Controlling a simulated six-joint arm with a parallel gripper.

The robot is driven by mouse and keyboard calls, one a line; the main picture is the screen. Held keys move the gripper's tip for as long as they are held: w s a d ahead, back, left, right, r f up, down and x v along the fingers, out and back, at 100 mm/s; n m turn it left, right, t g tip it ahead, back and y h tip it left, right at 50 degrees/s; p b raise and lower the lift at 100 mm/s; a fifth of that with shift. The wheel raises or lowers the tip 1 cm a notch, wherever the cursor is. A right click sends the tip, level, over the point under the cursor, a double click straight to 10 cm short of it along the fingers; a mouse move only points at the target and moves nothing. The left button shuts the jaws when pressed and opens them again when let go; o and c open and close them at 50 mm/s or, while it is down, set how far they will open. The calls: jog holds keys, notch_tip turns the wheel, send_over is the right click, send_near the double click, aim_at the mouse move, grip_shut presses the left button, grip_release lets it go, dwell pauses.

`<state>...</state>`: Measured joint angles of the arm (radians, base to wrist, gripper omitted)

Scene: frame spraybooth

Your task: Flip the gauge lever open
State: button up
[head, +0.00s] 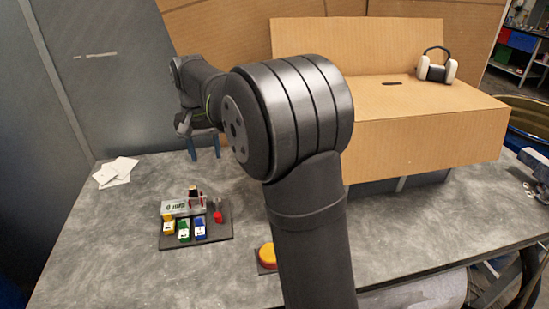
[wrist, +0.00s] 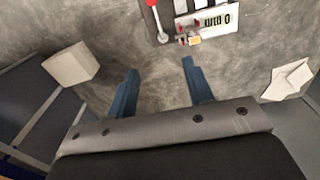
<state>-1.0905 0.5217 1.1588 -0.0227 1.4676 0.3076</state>
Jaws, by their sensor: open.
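The lever (head: 218,214), with a red end, stands at the right side of a small dark panel (head: 218,237) on the grey table. In the wrist view the lever (wrist: 156,20) shows near the top edge as a red end and a pale shaft. A grey gauge box (head: 172,209) with a small readout sits beside it; it also shows in the wrist view (wrist: 229,15). My gripper (head: 205,157) is behind the panel, above the table, with its blue fingers apart and nothing between them. In the wrist view its fingertips (wrist: 160,66) point toward the lever without touching it.
An orange button (head: 267,254) is to the right. White papers (head: 117,170) lie at left. A cardboard box (head: 425,140) carries headphones (head: 437,68).

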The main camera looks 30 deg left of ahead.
jog(key=shift+s+f+n, duration=0.15)
jog(key=shift+n, duration=0.15)
jog(key=c, duration=0.7)
jog(key=s+f+n, duration=0.1)
jog(key=n, duration=0.1)
jog(key=s+f+n+t, duration=0.1)
jog(key=n, duration=0.2)
jog(key=s+f+n+h, duration=0.1)
jog(key=s+n, duration=0.1)
jog(key=n, duration=0.1)
jog(key=shift+s+d+f, duration=0.1)
jog(key=shift+f, duration=0.15)
grip_shut()
jog(key=s+f+n+t, duration=0.2)
jog(key=s+f+n, duration=0.2)
jog(key=n, duration=0.8)
jog(key=shift+s+d+n+t+h, duration=0.3)
jog(key=shift+s+d+h, duration=0.15)
jog(key=shift+s, duration=0.25)
